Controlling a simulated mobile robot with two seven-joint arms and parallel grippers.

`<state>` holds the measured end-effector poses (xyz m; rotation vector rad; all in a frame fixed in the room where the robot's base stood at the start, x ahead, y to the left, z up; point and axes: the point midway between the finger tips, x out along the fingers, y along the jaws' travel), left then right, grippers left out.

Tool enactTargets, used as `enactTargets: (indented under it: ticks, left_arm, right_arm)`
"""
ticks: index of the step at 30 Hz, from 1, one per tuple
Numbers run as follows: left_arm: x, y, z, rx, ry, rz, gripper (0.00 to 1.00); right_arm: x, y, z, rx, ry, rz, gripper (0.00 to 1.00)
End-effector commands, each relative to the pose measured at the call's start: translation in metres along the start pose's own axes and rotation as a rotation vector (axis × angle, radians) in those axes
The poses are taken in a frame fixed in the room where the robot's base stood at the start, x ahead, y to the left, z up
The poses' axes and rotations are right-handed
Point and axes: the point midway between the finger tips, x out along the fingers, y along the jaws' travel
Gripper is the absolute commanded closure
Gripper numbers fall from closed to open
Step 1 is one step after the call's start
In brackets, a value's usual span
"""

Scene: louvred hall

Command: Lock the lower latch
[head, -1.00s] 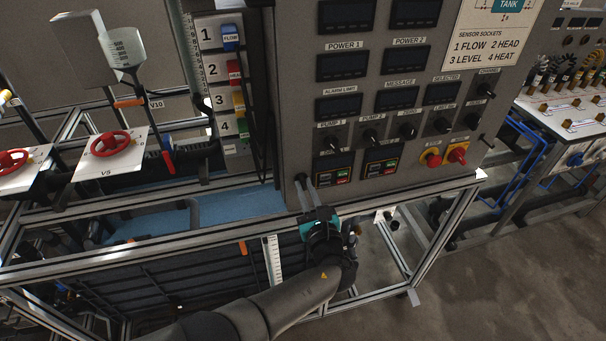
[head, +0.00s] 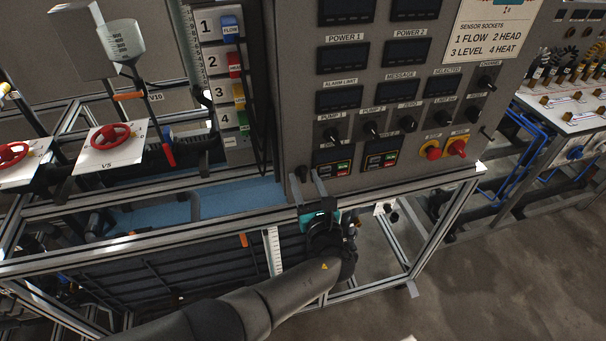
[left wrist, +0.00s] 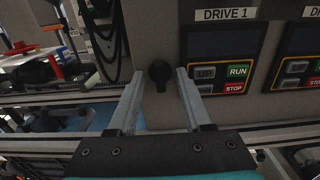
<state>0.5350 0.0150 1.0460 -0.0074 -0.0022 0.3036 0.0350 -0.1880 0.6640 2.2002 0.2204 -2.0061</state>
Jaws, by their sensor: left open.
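A small black latch knob (head: 302,174) sits at the lower left corner of the grey control panel. In the left wrist view the same latch knob (left wrist: 160,72) points downward, left of the DRIVE 1 unit. My left gripper (head: 306,180) is open in front of it. In the wrist view its two pale fingers (left wrist: 160,80) stand either side of the knob, with visible gaps; I cannot tell how far short of the panel they are. My right gripper is not in view.
The DRIVE 1 unit (left wrist: 222,72) with RUN and STOP buttons is close right of the fingers. A metal frame rail (head: 240,222) runs below the panel. Red and yellow stop knobs (head: 432,153) are further right. A black cable (left wrist: 110,40) hangs at the left.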

Motion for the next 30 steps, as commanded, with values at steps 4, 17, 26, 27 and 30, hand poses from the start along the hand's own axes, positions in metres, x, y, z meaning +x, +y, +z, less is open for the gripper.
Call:
enactTargets:
  ticks: [4,17,26,27,30]
  left_arm:
    - [-0.011,-0.001,0.0,0.0,0.004,-0.002,0.5]
    - [-0.062,-0.001,0.001,-0.002,0.003,-0.002,0.5]
    - [-0.073,-0.001,-0.002,-0.002,0.006,-0.002,0.5]
    - [-0.074,-0.002,-0.002,-0.002,0.006,-0.003,0.5]
    - [-0.074,-0.002,-0.002,-0.003,0.007,-0.004,0.5]
  right_arm:
    - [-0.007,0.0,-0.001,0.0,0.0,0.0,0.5]
    - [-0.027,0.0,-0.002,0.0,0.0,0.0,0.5]
    - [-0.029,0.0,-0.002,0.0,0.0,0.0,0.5]
    - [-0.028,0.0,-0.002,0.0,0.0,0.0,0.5]
    - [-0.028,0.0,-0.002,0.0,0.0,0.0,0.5]
